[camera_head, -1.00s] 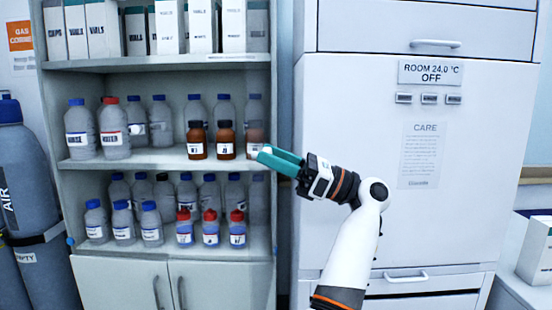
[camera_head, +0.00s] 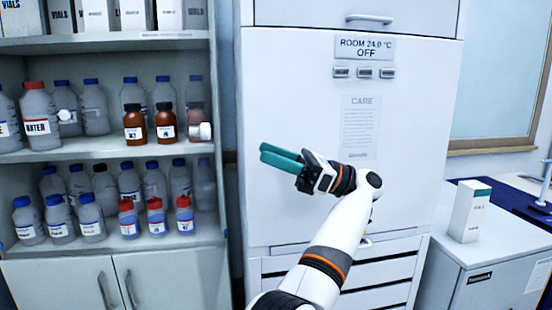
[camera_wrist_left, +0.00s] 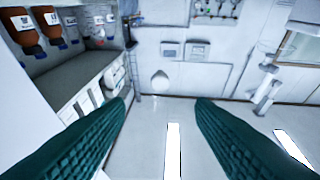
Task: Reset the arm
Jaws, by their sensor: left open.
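My left gripper (camera_head: 264,151) has teal fingers and is held in front of the tall white cabinet, to the right of the bottle shelves. It is apart from the shelves, with its fingers pointing left in the head view. In the left wrist view its two fingers (camera_wrist_left: 160,108) are spread wide with nothing between them. My white left arm (camera_head: 331,240) rises from the bottom of the head view and bends at the wrist. My right gripper is not in view.
Open shelves (camera_head: 105,149) on the left hold several grey bottles, brown bottles (camera_head: 165,122) and red-capped bottles (camera_head: 155,217). The white cabinet (camera_head: 290,80) stands behind my gripper. At right, a white box (camera_head: 469,212) stands on a low unit. Floor (camera_wrist_left: 150,145) shows below the fingers.

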